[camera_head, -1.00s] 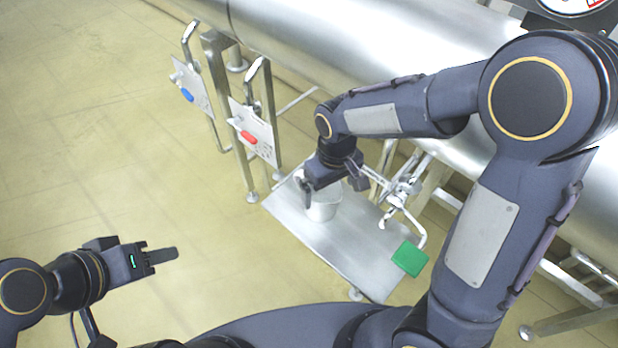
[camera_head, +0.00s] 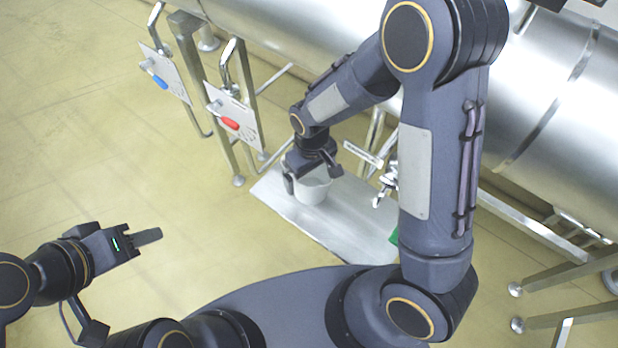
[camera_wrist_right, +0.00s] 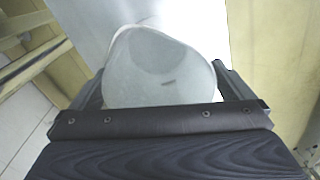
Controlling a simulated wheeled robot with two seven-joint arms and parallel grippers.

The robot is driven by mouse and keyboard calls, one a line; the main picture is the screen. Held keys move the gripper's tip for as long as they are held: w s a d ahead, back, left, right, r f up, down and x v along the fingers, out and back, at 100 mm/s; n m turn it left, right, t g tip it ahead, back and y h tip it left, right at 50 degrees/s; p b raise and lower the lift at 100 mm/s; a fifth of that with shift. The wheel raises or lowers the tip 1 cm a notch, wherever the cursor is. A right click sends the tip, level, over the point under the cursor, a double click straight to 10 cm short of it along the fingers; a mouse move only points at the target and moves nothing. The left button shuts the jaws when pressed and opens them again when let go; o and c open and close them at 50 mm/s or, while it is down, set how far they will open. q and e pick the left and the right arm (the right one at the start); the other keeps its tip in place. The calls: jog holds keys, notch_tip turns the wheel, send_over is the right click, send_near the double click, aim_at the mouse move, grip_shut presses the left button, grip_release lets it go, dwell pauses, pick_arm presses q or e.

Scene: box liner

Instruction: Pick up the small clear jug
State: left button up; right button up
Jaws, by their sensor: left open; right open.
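The small clear jug (camera_head: 313,191) stands upright on a metal platform in the head view. It looks whitish and translucent. My right gripper (camera_head: 312,177) is open above it, with a finger on either side of its upper part. In the right wrist view the jug (camera_wrist_right: 160,75) lies between the open fingers; I cannot tell whether they touch it. The gripper body hides part of the jug's near side. My left gripper (camera_head: 148,236) is open and empty at the lower left, far from the jug.
The metal platform (camera_head: 350,233) is low, beside a large steel pipe (camera_head: 285,30). A metal tap (camera_head: 386,183) is right of the jug. A green block (camera_head: 394,237) is mostly hidden by my arm. Floor at left is clear.

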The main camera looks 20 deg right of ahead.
jog(key=c, duration=0.9)
jog(key=shift+r, duration=0.1)
